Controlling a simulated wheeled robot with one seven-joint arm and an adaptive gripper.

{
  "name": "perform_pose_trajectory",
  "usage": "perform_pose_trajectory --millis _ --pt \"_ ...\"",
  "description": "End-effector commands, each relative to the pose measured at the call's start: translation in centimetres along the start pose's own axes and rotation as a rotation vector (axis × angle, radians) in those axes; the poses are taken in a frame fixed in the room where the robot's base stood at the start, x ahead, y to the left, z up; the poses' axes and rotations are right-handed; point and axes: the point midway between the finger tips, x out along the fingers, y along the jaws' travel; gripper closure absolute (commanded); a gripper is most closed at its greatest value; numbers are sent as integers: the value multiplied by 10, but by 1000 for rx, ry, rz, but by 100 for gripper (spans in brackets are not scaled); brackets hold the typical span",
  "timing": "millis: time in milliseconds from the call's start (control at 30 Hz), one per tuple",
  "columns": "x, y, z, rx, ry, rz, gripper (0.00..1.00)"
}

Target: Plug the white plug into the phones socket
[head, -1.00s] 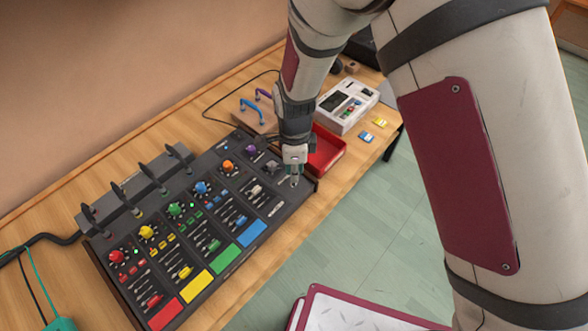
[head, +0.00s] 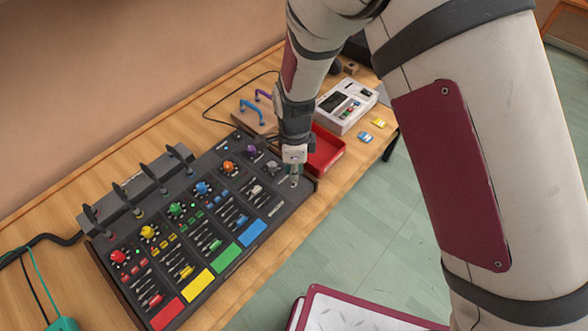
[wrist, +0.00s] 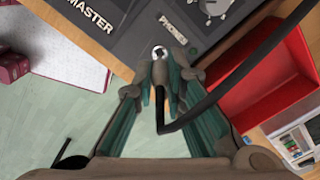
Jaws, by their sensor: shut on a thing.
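My gripper (head: 294,181) is over the near right corner of the dark mixer (head: 222,252), its fingers pointing down. In the wrist view its green-lined fingers (wrist: 163,75) are closed around the end of a black cable (wrist: 235,76). The cable bends below the fingers and runs to the upper right. The plug's white body is hidden between the fingers. The phones socket (wrist: 160,52), a silver ring with a dark hole, sits just beyond the fingertips, beside the PHONES label. I cannot tell whether the plug touches or enters it.
A red tray (head: 327,150) stands close to the right of the gripper. A white device (head: 346,106) and small yellow and blue blocks (head: 364,137) lie beyond. The table's front edge is close to the mixer, with green floor below.

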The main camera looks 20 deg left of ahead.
Motion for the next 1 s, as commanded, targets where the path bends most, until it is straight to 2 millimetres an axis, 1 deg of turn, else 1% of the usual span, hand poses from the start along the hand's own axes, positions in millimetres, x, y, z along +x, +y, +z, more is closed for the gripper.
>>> perform_pose_trajectory --millis 267,1000 --pt "2 0 0 0 0 1 100" --pt "18 0 0 0 0 1 100"
